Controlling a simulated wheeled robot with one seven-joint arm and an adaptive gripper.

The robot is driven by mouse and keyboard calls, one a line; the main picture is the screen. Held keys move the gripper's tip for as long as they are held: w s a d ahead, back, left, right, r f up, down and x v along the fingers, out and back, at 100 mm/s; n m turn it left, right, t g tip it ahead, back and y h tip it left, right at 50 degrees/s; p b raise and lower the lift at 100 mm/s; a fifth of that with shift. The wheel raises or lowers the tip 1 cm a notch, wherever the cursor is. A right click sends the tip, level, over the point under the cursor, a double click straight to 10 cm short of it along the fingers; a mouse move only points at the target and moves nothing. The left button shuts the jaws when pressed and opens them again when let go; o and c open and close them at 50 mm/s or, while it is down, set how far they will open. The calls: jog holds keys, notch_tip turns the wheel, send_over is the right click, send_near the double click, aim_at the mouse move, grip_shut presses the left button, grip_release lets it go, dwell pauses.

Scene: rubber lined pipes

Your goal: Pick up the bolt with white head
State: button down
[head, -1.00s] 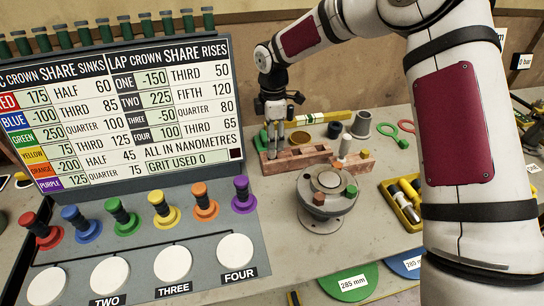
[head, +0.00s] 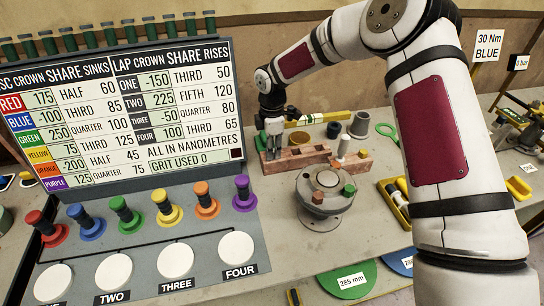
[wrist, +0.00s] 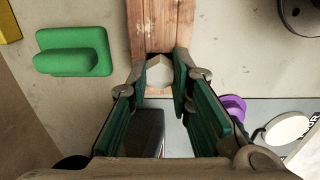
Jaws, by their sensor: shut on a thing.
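My gripper (wrist: 160,85) points down at the left end of a wooden block (wrist: 165,25). In the wrist view its fingers are shut on a pale, whitish hexagonal bolt head (wrist: 159,72), one finger on each side. The bolt's shank is not visible. In the head view my gripper (head: 273,145) is over the left part of the reddish-brown block (head: 308,156), and the fingers hide most of the bolt.
A round grey metal flange (head: 325,200) with green and red nuts stands in front of the block. A green handle-like part (wrist: 75,52) lies beside the block. A scoreboard panel (head: 120,120) with coloured knobs and white buttons is at the left. A yellow tray (head: 397,200) is at the right.

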notch_tip(320, 180, up, 9)
jog(key=shift+w+f+b, duration=0.1)
jog(key=shift+b, duration=0.75)
notch_tip(320, 180, up, 6)
dwell(0.8)
